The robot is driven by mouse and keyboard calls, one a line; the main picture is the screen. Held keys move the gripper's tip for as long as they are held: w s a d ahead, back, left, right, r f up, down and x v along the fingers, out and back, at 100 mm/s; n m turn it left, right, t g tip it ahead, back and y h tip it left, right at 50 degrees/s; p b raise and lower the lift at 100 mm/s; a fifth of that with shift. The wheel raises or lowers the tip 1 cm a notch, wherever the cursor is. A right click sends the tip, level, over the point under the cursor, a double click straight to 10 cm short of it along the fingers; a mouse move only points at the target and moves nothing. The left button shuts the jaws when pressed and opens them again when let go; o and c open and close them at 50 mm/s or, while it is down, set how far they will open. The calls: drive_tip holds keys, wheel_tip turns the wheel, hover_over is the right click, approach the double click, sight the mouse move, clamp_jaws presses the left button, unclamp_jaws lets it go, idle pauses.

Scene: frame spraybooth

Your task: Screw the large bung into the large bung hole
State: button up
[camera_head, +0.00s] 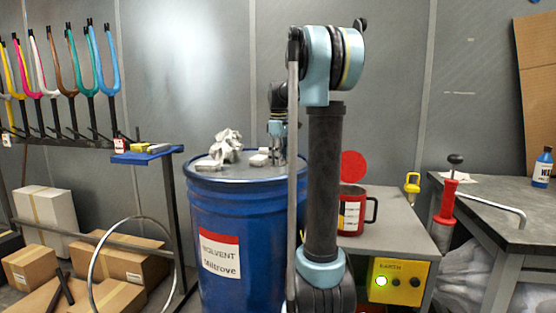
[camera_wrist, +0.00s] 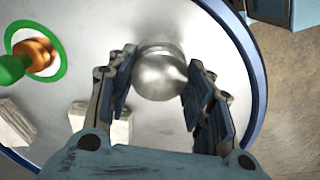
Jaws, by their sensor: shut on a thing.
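The large bung appears to be the smooth silver metal piece (camera_wrist: 160,72) with a rounded top, in the wrist view. My gripper (camera_wrist: 163,82) is shut on it, one finger on each side. It is over the top of the blue drum (camera_head: 240,230), near the rim on the right in the wrist view. The large bung hole is not visible; the bung and fingers cover that spot. I cannot tell whether the bung sits in the hole or how deep. In the head view my gripper (camera_head: 277,135) is small, low over the drum top and partly hidden by my arm.
On the drum top are a crumpled rag (camera_head: 226,146), pale blocks (camera_head: 209,165) and a copper-coloured fitting (camera_wrist: 40,55) with a green ring and green piece. A blue-topped stand (camera_head: 146,155) is at left.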

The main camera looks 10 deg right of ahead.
drive_tip(key=shift+m, duration=0.3)
drive_tip(key=m, duration=0.4)
drive_tip(key=shift+m, duration=0.3)
drive_tip(key=m, duration=0.4)
drive_tip(key=shift+m, duration=0.3)
idle(0.5)
drive_tip(key=shift+m, duration=0.6)
drive_tip(key=shift+a+m, duration=0.1)
drive_tip(key=shift+m, duration=1.6)
